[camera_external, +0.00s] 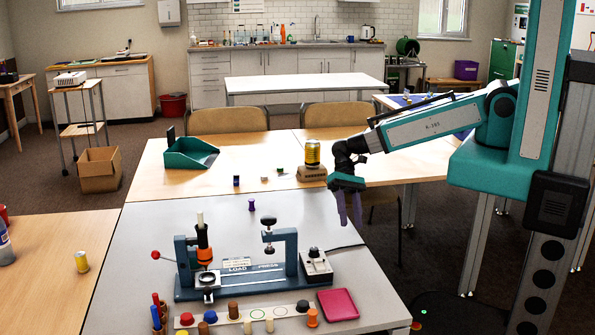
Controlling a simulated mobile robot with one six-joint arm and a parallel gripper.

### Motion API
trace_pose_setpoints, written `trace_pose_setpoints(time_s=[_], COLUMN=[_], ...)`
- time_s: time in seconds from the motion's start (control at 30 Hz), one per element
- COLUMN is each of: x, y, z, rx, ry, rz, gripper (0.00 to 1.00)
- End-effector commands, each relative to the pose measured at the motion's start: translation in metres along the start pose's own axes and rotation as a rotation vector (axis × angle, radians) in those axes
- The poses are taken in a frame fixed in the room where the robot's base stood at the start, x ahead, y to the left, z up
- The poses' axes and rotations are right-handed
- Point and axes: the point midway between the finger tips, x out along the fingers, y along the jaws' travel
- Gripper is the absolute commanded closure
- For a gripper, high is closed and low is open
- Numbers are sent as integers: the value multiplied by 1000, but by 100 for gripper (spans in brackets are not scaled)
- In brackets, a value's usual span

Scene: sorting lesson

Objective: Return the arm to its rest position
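My arm (430,120) reaches left from the teal column at the right of the view. My gripper (350,224) points down at its end, above the right edge of the grey table (165,235). Its two purple-grey fingers look apart, and I see nothing between them. It hangs to the right of the press station (245,280) and in front of the yellow can (312,153) on its brown block.
A pink tray (338,304) and a row of small coloured pieces lie at the table's front. A purple spool (252,204) stands behind the press. A teal dustpan-like bin (190,153) sits on the wooden table behind. The grey table's back left is clear.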

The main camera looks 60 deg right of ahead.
Motion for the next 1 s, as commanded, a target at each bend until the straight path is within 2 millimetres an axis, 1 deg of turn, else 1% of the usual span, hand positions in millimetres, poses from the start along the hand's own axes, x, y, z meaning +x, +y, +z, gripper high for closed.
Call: trace_pose_setpoints(time_s=[0.03, 0.1, 0.33, 0.43, 0.53, 0.6, 0.77, 1.0], x=[3, 8, 20, 27, 39, 49, 70, 102], y=[11, 24, 56, 70, 89, 104, 136, 192], z=[3, 6, 15, 15, 8, -3, -28, -74], rx=[22, 46, 109, 129, 141, 137, 118, 63], ry=[-18, -40, -99, -114, -115, -102, -58, 22], rz=[-3, -7, -17, -16, -5, 12, 61, 160], gripper=[62, 62, 62, 62, 62, 62, 62, 62])
